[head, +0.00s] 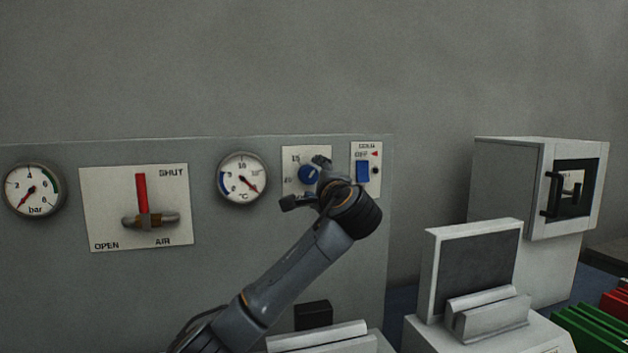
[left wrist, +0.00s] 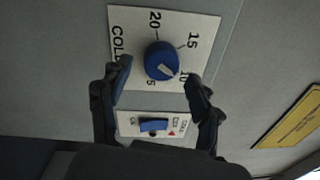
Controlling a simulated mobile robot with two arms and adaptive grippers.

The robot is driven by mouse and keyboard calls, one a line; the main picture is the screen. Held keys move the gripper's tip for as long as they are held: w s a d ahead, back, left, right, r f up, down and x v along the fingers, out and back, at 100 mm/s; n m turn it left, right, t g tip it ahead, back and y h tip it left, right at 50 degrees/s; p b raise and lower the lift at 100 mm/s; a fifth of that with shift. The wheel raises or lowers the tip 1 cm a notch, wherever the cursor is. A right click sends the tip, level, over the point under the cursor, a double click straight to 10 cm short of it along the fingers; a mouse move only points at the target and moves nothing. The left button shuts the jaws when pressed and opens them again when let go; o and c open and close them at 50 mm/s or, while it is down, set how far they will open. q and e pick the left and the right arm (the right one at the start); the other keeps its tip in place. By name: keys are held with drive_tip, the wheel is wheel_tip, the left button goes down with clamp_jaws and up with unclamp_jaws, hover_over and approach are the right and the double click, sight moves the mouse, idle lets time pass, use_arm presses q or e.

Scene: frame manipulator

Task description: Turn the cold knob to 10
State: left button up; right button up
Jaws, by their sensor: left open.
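The blue cold knob (left wrist: 160,57) sits on a white plate (left wrist: 135,18) marked COLD, with 5, 10, 15 and 20 around it. A pale mark shows on the knob's lower part, on the side towards 5 and 10; its exact reading is hard to tell. In the head view the knob (head: 307,174) is partly hidden by my left gripper (head: 304,182). The left gripper is open and its fingers (left wrist: 159,71) stand on either side of the knob, apart from it in the wrist view. My right gripper is not in view.
A blue switch (head: 362,172) is right of the knob plate. A °C gauge (head: 242,178), a red-handled AIR lever (head: 142,195) and a bar gauge (head: 33,190) are to the left. A grey cabinet (head: 505,180) and a white stand (head: 432,270) are at the right.

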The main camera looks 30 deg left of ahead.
use_arm(q)
drive_tip(key=v, duration=1)
drive_tip(key=shift+s+d, duration=0.25)
drive_tip(key=shift+f, duration=0.15)
